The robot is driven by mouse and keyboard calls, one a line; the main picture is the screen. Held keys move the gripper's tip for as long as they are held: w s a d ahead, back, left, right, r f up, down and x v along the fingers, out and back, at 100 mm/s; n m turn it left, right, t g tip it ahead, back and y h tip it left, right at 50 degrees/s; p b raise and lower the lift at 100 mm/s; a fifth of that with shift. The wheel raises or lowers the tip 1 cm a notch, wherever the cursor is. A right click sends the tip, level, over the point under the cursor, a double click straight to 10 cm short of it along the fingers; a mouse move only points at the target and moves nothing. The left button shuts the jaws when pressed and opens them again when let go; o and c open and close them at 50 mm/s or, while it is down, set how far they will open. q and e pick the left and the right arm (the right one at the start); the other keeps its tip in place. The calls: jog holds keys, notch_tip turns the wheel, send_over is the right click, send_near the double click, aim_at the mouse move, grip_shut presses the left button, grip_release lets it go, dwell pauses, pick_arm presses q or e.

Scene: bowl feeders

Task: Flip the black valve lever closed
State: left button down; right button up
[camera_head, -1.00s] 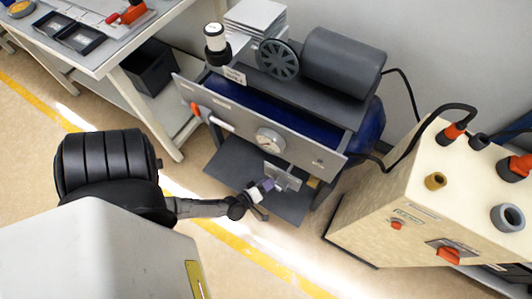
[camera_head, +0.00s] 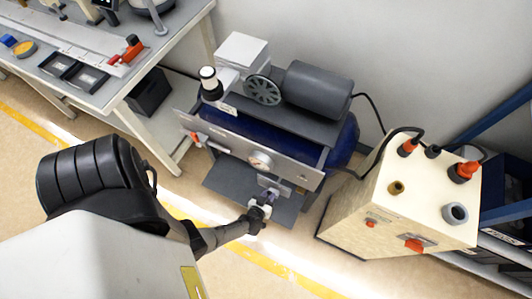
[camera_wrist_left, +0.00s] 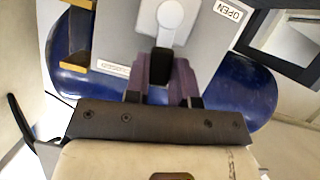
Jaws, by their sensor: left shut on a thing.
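The black valve lever (camera_wrist_left: 161,62) shows in the left wrist view below a round silver hub (camera_wrist_left: 165,22) on a grey plate (camera_wrist_left: 205,55). The plate carries an "OPEN" label at upper right and a partly hidden "CLOSED" label at lower left. My left gripper (camera_wrist_left: 161,82) has its purple-grey fingers on both sides of the lever, shut on it. In the head view my left gripper (camera_head: 262,201) is at the small plate (camera_head: 272,186) low on the front of the compressor (camera_head: 262,140); the lever itself is too small to make out there. My right gripper is out of view.
The compressor has a blue tank, a gauge (camera_head: 261,161) and a red-handled part (camera_head: 195,137) on its front panel. A cream cabinet (camera_head: 400,205) stands to its right. A workbench (camera_head: 130,85) stands at left. Floor is clear in front.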

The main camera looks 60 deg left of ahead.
pick_arm(q)
jog(key=shift+w+d+r+m+g+y+p, duration=0.1)
jog(key=shift+w+d+m+g+y+p, duration=0.25)
jog(key=shift+m, duration=0.25)
jog(key=shift+s, duration=0.1)
jog(key=c, duration=1)
grip_release()
jog(key=shift+o, duration=0.2)
jog(key=p+v, duration=0.3)
jog(key=v, duration=0.4)
jog(key=shift+s+d, duration=0.2)
